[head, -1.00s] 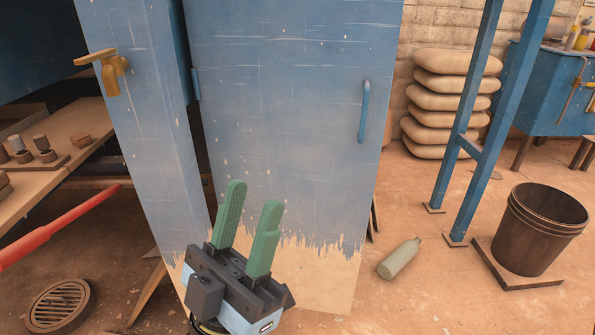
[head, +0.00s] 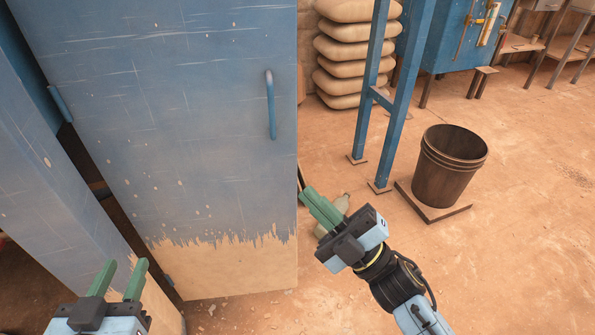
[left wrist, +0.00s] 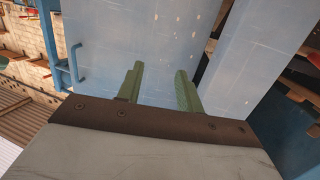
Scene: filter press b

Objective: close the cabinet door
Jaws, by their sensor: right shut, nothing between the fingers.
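The blue cabinet door (head: 190,120), with bare tan at its bottom, stands open at an angle to the cabinet's side post (head: 50,190), with a dark gap between them. A hinge (head: 60,104) is at its left edge, and the blue bar handle (head: 271,105) is near its right edge. My left gripper (head: 119,278) is open and empty, low in front of the post and door. In the left wrist view its fingers (left wrist: 159,85) are apart before the door (left wrist: 155,45), and the handle (left wrist: 75,65) is at left. My right gripper (head: 310,200) is shut and empty, right of the door's lower edge.
A dark bucket (head: 449,165) stands on a board, beside blue frame legs (head: 396,110). Stacked sacks (head: 350,60) are at the back. The floor at the right is open.

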